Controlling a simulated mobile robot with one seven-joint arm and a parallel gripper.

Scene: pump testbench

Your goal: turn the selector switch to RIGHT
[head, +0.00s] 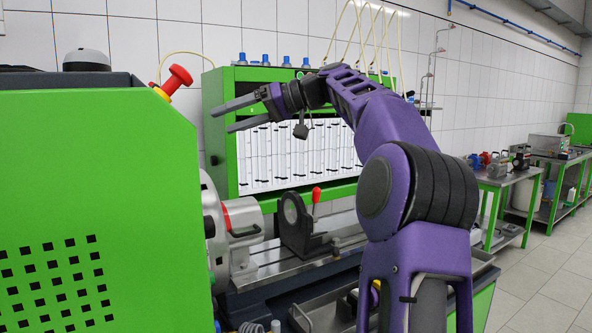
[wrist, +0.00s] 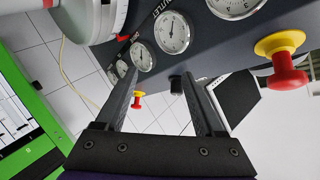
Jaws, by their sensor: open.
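My gripper (head: 221,119) is open and empty in the head view, its two dark fingers pointing left toward the green cabinet (head: 95,200). In the wrist view my gripper (wrist: 162,76) has its fingers spread apart in front of a dark gauge panel (wrist: 205,58). A small black knob-like part (wrist: 175,84) shows at the panel's edge, between the fingers and nearer the right one. It may be the selector switch, but I cannot tell for certain, nor read its position. No RIGHT label is legible. I cannot tell whether a finger touches it.
Several round gauges (wrist: 172,32) line the panel. In the head view a red button (head: 178,78) stands on the cabinet's edge. A tube rack (head: 300,155) stands behind my arm.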

